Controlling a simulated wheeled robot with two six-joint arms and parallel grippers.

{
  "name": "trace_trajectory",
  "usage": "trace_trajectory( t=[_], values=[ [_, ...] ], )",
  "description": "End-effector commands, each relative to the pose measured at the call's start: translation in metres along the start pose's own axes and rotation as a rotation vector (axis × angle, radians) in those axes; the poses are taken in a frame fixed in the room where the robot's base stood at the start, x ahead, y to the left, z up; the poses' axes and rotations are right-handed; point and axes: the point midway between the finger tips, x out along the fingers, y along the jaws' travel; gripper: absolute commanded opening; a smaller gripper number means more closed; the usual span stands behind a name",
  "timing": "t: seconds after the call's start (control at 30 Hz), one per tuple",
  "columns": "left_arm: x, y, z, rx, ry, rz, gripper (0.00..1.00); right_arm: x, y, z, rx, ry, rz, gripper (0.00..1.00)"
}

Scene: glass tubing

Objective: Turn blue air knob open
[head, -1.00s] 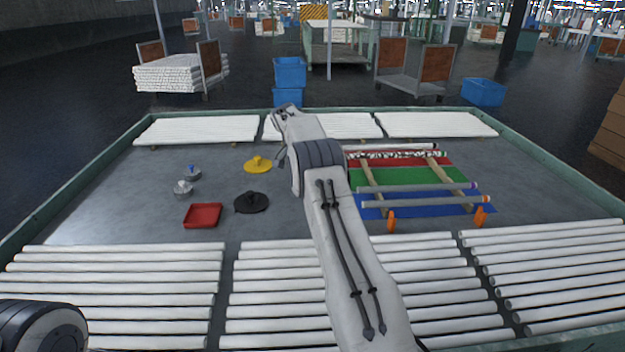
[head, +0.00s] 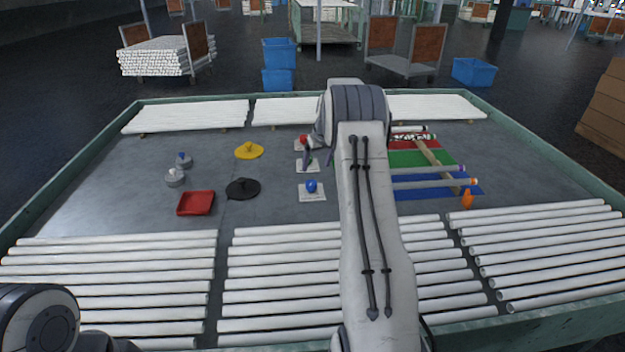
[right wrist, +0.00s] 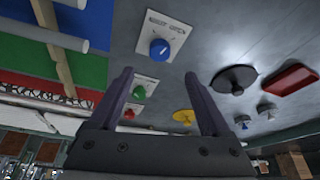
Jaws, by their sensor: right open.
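The blue knob (head: 311,186) sits on a white plate (head: 312,197) on the table, left of my right forearm. It also shows in the right wrist view (right wrist: 159,49), ahead of my fingertips, with lettering on its plate. My right gripper (head: 318,158) is open and empty, above the table on the far side of the blue knob, near the green knob (head: 306,162). In the right wrist view the two fingers (right wrist: 160,75) stand apart with the blue knob beyond the gap, untouched. My left gripper is out of view.
A red knob (head: 303,140) lies behind the green one. A red tray (head: 196,203), black disc (head: 242,188) and yellow disc (head: 249,150) lie to the left. Tubes on wooden rails (head: 440,160) lie right. White tube rows (head: 120,270) fill the front.

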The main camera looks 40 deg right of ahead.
Motion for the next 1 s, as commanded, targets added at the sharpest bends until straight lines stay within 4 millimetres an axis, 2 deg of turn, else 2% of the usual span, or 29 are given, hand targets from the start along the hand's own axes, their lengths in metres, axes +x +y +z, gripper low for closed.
trace_trajectory(
  t=[0.17,0.6,0.8,1.0],
  values=[
    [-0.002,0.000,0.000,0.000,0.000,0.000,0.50,0.010,0.001,0.001,-0.025,0.005,-0.005,0.81],
    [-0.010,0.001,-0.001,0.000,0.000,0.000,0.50,0.086,0.000,0.000,-0.025,0.004,-0.004,0.81],
    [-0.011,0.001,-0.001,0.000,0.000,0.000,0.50,0.102,0.000,0.000,-0.025,0.005,-0.003,0.81],
    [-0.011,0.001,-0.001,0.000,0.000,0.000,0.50,0.104,0.000,0.000,-0.025,0.006,-0.003,0.81]
  ],
)
